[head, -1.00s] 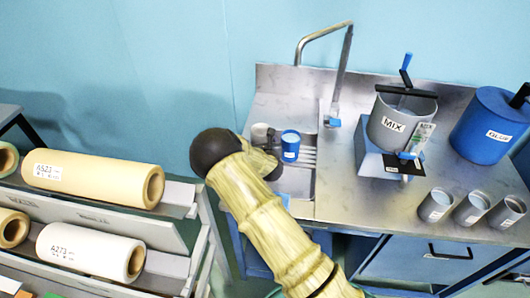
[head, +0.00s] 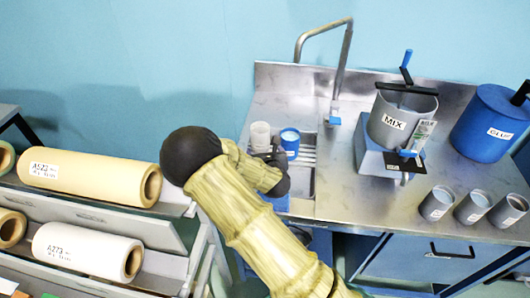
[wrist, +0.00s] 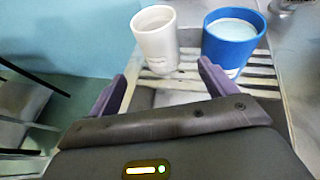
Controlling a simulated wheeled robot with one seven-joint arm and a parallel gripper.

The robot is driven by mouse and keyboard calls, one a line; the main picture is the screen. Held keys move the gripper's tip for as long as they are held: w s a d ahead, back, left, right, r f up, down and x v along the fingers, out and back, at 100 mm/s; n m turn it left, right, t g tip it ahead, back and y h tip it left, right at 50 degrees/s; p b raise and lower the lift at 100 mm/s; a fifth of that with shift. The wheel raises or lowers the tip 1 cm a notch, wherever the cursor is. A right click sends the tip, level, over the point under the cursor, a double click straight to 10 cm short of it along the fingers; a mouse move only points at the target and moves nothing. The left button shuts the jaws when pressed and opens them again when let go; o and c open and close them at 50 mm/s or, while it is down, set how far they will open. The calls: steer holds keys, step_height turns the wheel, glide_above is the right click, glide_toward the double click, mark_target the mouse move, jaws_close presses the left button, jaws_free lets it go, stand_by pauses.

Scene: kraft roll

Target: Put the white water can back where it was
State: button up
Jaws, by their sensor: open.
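The white water can (head: 260,135) stands upright on the slatted drainer left of the tap. A blue can (head: 290,142) with pale contents stands close at its right. Both also show in the wrist view, the white can (wrist: 155,42) at top centre and the blue can (wrist: 233,42) at its right. My gripper (wrist: 160,90) is open, its two purple fingers apart with nothing between them. The white can stands beyond the fingertips, apart from them. In the head view my arm hides most of the gripper.
The slatted drainer (wrist: 260,75) lies in the steel counter under the tap (head: 335,110). A mixing pot (head: 395,130), a blue glue drum (head: 490,125) and several grey cups (head: 472,208) stand to the right. Paper rolls (head: 90,178) lie on a rack at left.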

stand_by(0.4)
steer(key=s+d+r+m+g+h, duration=0.25)
steer(key=s+d+m+g, duration=0.55)
steer(key=m, duration=1.2)
steer(key=s+d+r+m+g, duration=0.1)
steer(key=s+r+m, duration=0.3)
steer(key=s+m, duration=0.4)
steer(key=s+d+r+m+g, duration=0.1)
steer(key=s+d+r+m, duration=0.2)
steer(key=s+m, duration=0.6)
steer(key=shift+s+d+r+g+y, duration=0.45)
steer(key=shift+s+d, duration=0.15)
steer(key=shift+s, duration=0.35)
